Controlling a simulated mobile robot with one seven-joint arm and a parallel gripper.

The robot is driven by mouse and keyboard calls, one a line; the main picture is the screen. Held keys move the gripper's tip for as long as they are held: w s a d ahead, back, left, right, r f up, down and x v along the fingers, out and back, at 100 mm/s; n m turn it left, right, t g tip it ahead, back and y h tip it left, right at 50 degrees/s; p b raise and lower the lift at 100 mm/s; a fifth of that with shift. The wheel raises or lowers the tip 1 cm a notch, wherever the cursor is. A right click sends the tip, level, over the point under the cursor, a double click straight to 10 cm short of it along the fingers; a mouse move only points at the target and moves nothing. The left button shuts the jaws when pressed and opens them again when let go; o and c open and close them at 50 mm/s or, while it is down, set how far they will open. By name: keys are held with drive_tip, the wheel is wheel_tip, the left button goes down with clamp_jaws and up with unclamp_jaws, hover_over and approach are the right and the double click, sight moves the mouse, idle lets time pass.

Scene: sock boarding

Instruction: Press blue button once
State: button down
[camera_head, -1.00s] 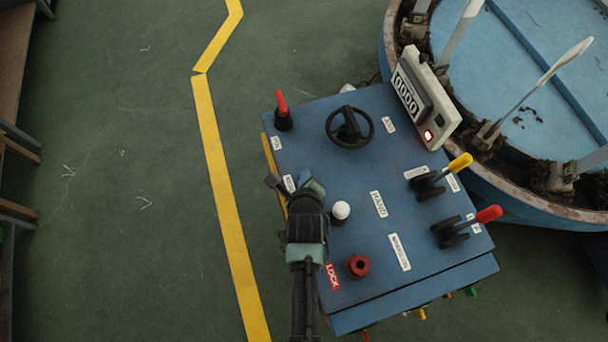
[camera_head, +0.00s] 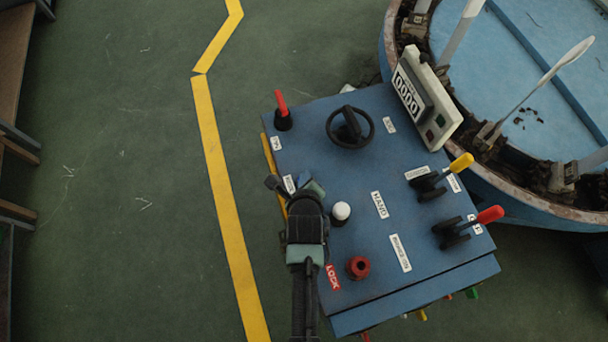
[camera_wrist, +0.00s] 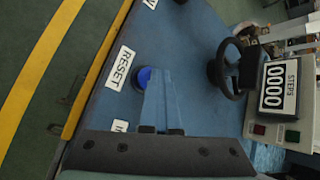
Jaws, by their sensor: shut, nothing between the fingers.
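The round blue button (camera_wrist: 143,77) sits on the blue panel beside a white RESET label (camera_wrist: 119,68) in the wrist view. My gripper (camera_wrist: 158,73) is shut and empty; its pale blue fingers overlap the button's right edge there. I cannot tell whether they touch or press it. In the head view my gripper (camera_head: 313,188) is over the panel's left edge, and the button is hidden or cannot be made out there. The counter box (camera_head: 426,98) reads 0000, and its red light is dark.
The panel (camera_head: 360,205) carries a black handwheel (camera_head: 350,127), a white knob (camera_head: 341,211), a red knob (camera_head: 358,267), a red-tipped lever (camera_head: 282,110), and yellow (camera_head: 460,163) and red (camera_head: 489,214) levers. A large round blue machine (camera_head: 510,80) stands at the right.

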drive_tip(key=shift+s+r+p, duration=0.1)
drive_tip(key=shift+r+p, duration=0.8)
drive_tip(key=shift+r, duration=0.1)
wheel_tip(320, 180, up, 5)
drive_tip(key=p, duration=0.4)
drive_tip(key=shift+p, duration=0.3)
